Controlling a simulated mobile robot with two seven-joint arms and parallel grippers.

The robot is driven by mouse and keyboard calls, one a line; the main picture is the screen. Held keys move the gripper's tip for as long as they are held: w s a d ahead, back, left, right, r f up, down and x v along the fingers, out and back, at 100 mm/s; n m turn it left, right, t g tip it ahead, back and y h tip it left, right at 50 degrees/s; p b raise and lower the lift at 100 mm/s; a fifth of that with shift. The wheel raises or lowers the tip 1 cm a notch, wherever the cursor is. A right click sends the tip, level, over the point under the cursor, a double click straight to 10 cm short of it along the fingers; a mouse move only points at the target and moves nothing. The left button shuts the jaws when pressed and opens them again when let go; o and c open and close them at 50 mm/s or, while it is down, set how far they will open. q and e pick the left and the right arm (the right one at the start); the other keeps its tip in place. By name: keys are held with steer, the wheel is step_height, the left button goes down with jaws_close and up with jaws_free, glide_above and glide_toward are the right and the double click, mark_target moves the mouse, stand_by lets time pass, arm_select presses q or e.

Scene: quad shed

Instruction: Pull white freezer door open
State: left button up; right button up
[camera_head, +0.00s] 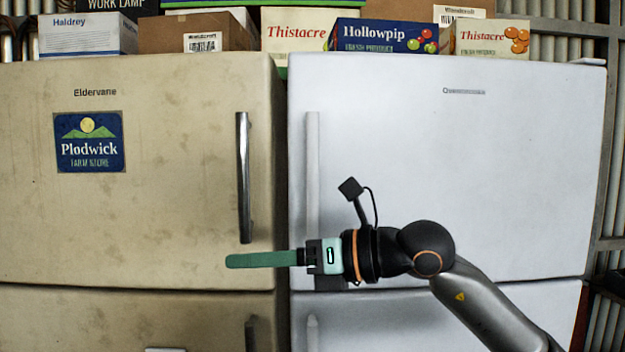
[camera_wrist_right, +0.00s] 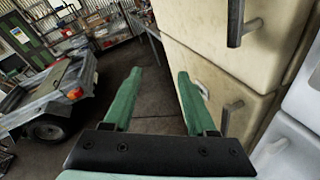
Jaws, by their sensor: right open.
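The white freezer (camera_head: 450,160) stands on the right in the head view, with its upper door shut. Its long white vertical handle (camera_head: 312,165) runs along the door's left edge. My right gripper (camera_head: 230,261) is open and empty, its fingers pointing left across the gap toward the beige fridge's front, below the white handle's lower part. The head view shows the fingers edge-on, so their distance from the doors is unclear. In the right wrist view the gripper (camera_wrist_right: 160,73) shows two green fingers spread apart with nothing between them. The white freezer's edge (camera_wrist_right: 303,95) shows at the right there. My left gripper is out of view.
A stained beige fridge (camera_head: 170,195) with a metal handle (camera_head: 243,178) stands close on the left. Boxes, including a blue Hollowpip box (camera_head: 385,36), sit on top. The right wrist view shows open floor (camera_wrist_right: 150,100) and a wheeled grey vehicle or trailer (camera_wrist_right: 50,95).

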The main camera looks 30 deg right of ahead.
steer(key=s+d+r+m+t+h, duration=0.1)
steer(key=d+r+t+h, duration=0.35)
steer(key=d+r, duration=0.3)
steer(key=m+t+h, duration=0.2)
steer(key=h, duration=0.3)
glide_toward(316, 161)
steer(key=shift+g, duration=0.25)
steer(key=w+p, duration=0.1)
steer(key=w, duration=0.2)
steer(key=w+p, duration=0.1)
steer(key=w, duration=0.3)
steer(key=w+p, duration=0.1)
steer(key=w, duration=0.2)
steer(key=shift+w+a+r+p, duration=0.15)
steer(key=shift+a+r+p, duration=0.1)
steer(key=shift+r+p, duration=0.05)
steer(key=shift+w+f, duration=0.1)
steer(key=shift+w, duration=0.35)
jaws_close()
